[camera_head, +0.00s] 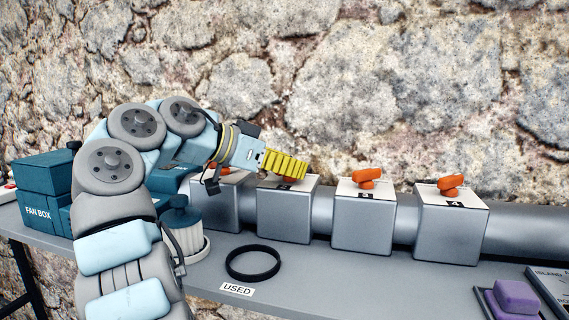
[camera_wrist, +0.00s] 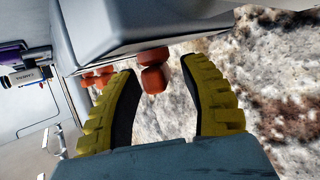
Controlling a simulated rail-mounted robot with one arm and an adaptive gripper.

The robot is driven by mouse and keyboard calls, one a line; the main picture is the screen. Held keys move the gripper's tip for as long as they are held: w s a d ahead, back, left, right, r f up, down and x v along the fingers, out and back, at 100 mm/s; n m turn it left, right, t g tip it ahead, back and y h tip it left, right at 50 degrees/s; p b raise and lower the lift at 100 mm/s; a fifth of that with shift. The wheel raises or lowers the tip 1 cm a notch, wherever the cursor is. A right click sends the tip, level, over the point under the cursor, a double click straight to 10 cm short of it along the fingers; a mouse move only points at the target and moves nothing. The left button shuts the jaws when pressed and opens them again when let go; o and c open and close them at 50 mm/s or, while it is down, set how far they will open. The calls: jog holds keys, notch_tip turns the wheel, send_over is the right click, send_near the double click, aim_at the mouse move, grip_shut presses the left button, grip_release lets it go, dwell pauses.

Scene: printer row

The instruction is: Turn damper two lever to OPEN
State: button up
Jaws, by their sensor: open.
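A row of grey damper boxes with orange levers stands along a pipe. My gripper (camera_head: 287,165) reaches in from the left over the second box from the left (camera_head: 284,216). Its yellow fingers mostly hide that box's orange lever (camera_head: 289,180). In the wrist view my gripper (camera_wrist: 159,68) is open, with an orange lever (camera_wrist: 153,78) between its fingertips, apart from both as far as I can tell. The lever's exact angle and the box's label cannot be read.
Two more levers, on the third box (camera_head: 367,178) and fourth box (camera_head: 450,185), stand to the right. The leftmost box (camera_head: 222,207) is partly behind my arm. A black ring (camera_head: 252,276), a USED label (camera_head: 237,289), a teal FAN BOX (camera_head: 42,211) and a purple block (camera_head: 515,296) are on the bench.

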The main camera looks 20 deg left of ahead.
aim_at(257, 186)
jog(key=shift+v, duration=3.65)
